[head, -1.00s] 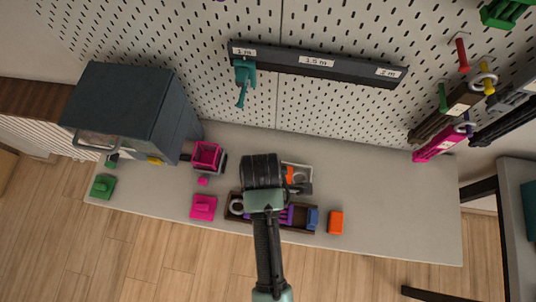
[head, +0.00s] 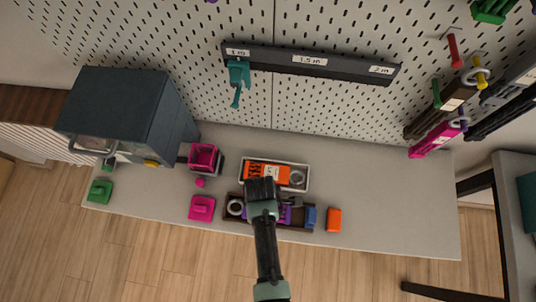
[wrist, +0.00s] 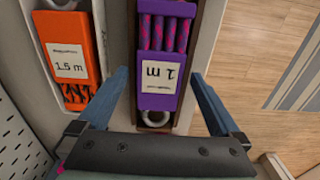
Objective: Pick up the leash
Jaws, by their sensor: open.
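Two packaged cords lie below my gripper. A purple pack (wrist: 160,85) labelled "1 m", with pink-and-purple cord and a metal ring at one end, lies in a narrow brown tray; a bit of its purple shows in the head view (head: 285,214). An orange pack (wrist: 70,55) labelled "1.5 m" lies in a white tray; it also shows in the head view (head: 256,171). My gripper (wrist: 160,73) is open and empty, its two blue fingers on either side of the purple pack in the picture. I cannot tell the height gap. In the head view my wrist hides part of the brown tray.
The white tray (head: 306,181) stands behind the brown tray (head: 247,222). An orange block (head: 334,219) and a pink block (head: 201,208) flank the brown tray. A dark cabinet (head: 120,108) stands left. The right of the bench (head: 400,205) is clear.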

